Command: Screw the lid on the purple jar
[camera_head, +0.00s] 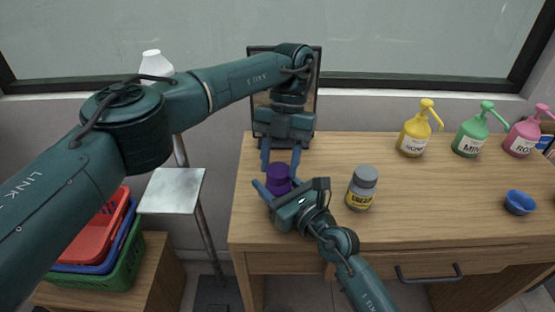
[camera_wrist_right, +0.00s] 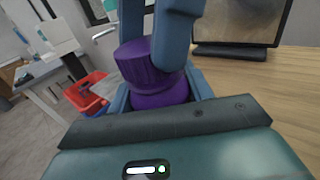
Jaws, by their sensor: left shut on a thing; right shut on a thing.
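The purple jar (camera_wrist_right: 160,97) is upright near the left edge of the wooden counter, mostly hidden behind fingers. Its ribbed purple lid (camera_wrist_right: 145,66) sits on top of it, touching or nearly touching; I cannot tell how far it is threaded. The lid also shows in the head view (camera_head: 279,174). My left gripper (camera_head: 280,167) points down from above and is shut on the lid, its blue fingers on either side. My right gripper (camera_head: 277,190) reaches in from the front, low down, and is shut on the jar body.
A dark-framed panel (camera_head: 262,110) stands behind.

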